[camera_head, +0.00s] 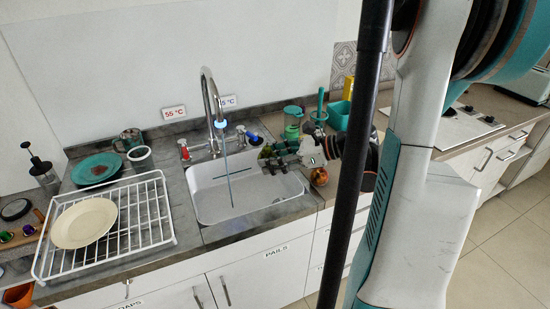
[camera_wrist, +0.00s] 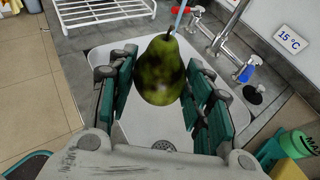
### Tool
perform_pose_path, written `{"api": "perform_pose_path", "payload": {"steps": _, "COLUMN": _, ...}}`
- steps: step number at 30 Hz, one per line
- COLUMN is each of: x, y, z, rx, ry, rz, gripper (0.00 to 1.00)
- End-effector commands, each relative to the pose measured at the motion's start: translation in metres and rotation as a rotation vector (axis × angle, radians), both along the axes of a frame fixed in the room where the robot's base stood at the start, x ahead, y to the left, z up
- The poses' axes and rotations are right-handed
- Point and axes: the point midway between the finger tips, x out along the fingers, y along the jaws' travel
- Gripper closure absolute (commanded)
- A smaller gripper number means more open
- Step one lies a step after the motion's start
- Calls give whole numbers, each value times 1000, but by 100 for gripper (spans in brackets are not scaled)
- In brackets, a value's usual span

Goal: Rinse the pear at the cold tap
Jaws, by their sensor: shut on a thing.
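My gripper (camera_head: 272,160) is over the right part of the white sink (camera_head: 215,205). In the wrist view its two teal-lined fingers (camera_wrist: 160,82) are shut on a dark green, mottled pear (camera_wrist: 160,66), stem away from me. The pear shows only as a small green patch (camera_head: 265,152) in the head view. A chrome tap (camera_head: 209,95) runs a thin bluish stream (camera_head: 228,178), left of the gripper. In the wrist view the stream (camera_wrist: 180,16) passes near the pear's stem end; I cannot tell if they touch. The tap has a blue handle (camera_head: 251,137) and a red handle (camera_head: 184,149).
A 15 °C sign (camera_wrist: 289,39) is on the blue handle's side; a 55 °C sign (camera_head: 173,112) is by the red one. A white dish rack (camera_head: 155,210) with a plate (camera_head: 84,223) stands left. A reddish round fruit (camera_head: 319,177) sits right of the sink.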

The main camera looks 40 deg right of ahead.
Motion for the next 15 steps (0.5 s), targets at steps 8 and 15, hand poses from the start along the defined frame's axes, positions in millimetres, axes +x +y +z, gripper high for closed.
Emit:
{"api": "perform_pose_path", "payload": {"steps": 8, "x": 24, "y": 9, "z": -5, "rx": -1, "ry": -1, "rz": 3, "gripper": 79}}
{"api": "perform_pose_path", "payload": {"steps": 15, "x": 44, "y": 16, "z": -10, "rx": 0, "ry": 0, "rz": 2, "gripper": 79}}
